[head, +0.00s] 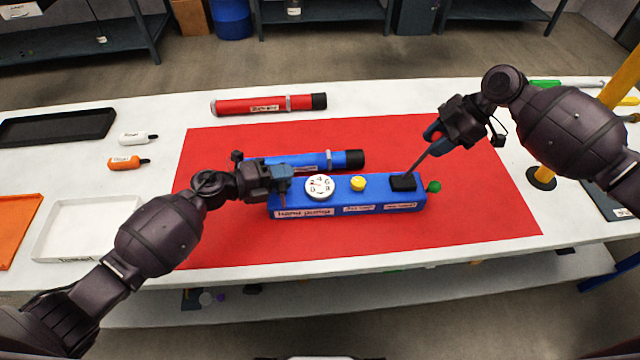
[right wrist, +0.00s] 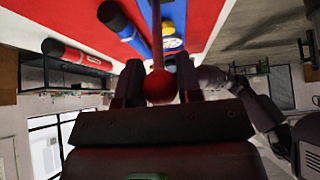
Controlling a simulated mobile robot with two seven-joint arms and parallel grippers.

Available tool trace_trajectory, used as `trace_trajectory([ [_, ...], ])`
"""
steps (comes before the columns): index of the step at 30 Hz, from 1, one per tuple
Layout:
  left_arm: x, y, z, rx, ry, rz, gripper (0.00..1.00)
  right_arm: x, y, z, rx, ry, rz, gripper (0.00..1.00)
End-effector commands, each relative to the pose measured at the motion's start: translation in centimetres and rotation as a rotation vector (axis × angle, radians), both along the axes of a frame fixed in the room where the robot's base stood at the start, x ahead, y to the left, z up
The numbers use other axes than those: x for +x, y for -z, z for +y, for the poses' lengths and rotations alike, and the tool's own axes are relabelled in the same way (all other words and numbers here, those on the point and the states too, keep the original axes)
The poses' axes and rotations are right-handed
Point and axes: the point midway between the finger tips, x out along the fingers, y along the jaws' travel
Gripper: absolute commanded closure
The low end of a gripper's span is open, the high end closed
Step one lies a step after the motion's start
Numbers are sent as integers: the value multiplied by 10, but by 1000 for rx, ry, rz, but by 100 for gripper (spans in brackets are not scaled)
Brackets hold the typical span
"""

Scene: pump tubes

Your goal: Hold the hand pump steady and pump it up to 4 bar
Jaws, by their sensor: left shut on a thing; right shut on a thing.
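The hand pump (head: 345,207) is a long blue box lying on the red mat (head: 470,215). On its top are a round white gauge (head: 319,186), a yellow knob (head: 358,183) and a black block with a lever (head: 418,163). The gauge's red needle is too small to read surely. A green knob (head: 434,187) is at the pump's right end. My left gripper (head: 281,180) is shut on the pump's left end. My right gripper (head: 434,134) is shut on the lever's upper end, which tilts up to the right. The right wrist view shows the lever's red ball (right wrist: 160,87) between the fingers.
A blue tube (head: 312,161) lies close behind the pump, and a red tube (head: 262,104) farther back. Small white (head: 134,138) and orange (head: 124,162) bottles and several trays are on the left. A yellow post (head: 618,75) stands at the right. The mat's front is clear.

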Motion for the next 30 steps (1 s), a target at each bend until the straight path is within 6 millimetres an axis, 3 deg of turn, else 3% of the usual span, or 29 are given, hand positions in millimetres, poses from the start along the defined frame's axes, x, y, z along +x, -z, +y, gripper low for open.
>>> trace_trajectory([
  [9, 2, -1, 1, -1, -5, -3, 100, -1, 9, -11, 85, 2, 15, 90],
  [30, 2, -1, 1, 0, -6, 0, 100, 0, -1, -5, 52, -4, 4, 90],
])
